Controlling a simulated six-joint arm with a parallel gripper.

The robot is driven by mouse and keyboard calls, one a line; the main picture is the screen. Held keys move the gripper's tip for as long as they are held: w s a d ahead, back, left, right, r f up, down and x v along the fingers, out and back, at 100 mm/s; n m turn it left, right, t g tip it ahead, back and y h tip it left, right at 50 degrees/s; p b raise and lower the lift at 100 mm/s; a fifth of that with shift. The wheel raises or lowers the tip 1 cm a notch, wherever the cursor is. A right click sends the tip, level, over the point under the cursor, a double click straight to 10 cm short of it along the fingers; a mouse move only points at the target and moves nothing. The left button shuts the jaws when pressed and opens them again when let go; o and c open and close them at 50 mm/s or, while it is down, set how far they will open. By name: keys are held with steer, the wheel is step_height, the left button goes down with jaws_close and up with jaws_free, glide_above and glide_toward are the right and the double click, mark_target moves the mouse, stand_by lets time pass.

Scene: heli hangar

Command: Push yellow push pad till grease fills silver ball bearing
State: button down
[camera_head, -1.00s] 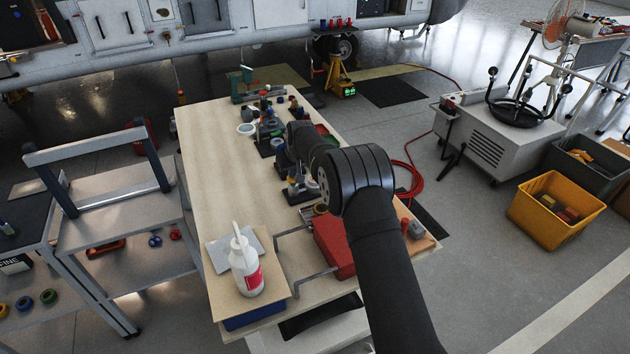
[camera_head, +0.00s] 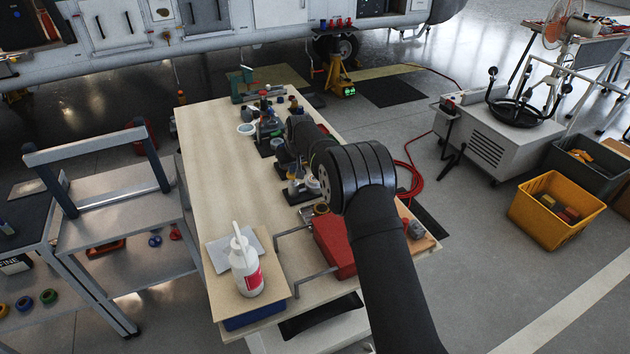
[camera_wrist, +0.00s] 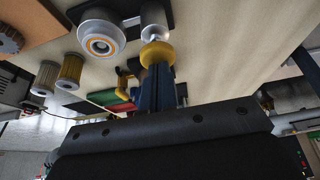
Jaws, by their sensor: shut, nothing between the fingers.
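In the wrist view, the yellow push pad (camera_wrist: 157,53) is a rounded yellow ring-like piece directly beyond my fingertips. My gripper (camera_wrist: 157,72) is shut and empty, its dark blue fingers close together at the pad. They look in contact or nearly so; I cannot tell which. A shiny silver rounded part (camera_wrist: 155,30) sits just past the pad. A silver round bearing-like piece (camera_wrist: 100,38) with an orange ring inside lies left of the pad. I cannot tell whether the orange ring is grease. In the head view, my arm hides the gripper and the pad.
The wooden workbench (camera_head: 212,150) has a clear left half. A white bottle (camera_head: 245,265) stands at its front left, and a red box (camera_head: 334,245) lies near my arm.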

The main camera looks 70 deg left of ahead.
step_height(320, 180, up, 7)
stand_by(0.9)
steer(key=shift+f, duration=3.65)
